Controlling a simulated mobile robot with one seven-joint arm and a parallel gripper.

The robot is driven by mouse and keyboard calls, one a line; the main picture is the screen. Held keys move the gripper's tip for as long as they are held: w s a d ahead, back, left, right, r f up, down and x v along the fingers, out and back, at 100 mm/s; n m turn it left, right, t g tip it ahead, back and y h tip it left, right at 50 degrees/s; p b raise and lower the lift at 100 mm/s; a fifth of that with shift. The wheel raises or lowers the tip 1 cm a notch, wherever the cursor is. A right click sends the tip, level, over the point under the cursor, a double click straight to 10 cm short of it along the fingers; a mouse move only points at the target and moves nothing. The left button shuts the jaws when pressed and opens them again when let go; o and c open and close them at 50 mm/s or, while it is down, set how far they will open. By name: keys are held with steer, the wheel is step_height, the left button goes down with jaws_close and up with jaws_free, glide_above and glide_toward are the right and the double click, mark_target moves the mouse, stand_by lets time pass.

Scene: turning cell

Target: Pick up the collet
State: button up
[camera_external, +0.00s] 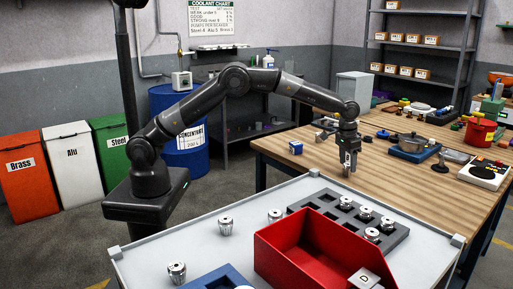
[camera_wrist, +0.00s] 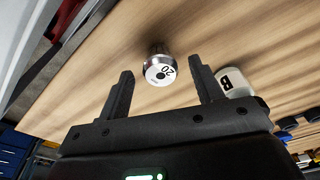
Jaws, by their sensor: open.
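A silver collet (camera_wrist: 160,70) with a white face marked "20" stands on the wooden bench in the wrist view. It appears between my two fingertips in the picture. I cannot tell how far beyond them it is, and I see no finger touching it. My gripper (camera_wrist: 162,76) is open and empty. In the external view my gripper (camera_external: 347,171) points down over the near-left part of the bench; I cannot make out that collet there. Other silver collets (camera_external: 226,226) stand on the light tabletop in front, and several sit in a dark rack.
A white piece marked "B" (camera_wrist: 233,83) stands just right of my right finger. In the external view, a red bin (camera_external: 318,249) and the dark rack (camera_external: 398,232) are on the light table.

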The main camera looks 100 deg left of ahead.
steer(key=shift+w+f, duration=0.1)
steer(key=shift+f, duration=0.8)
steer(key=c, duration=1)
steer(key=shift+c, duration=0.5)
steer(key=shift+r, duration=0.15)
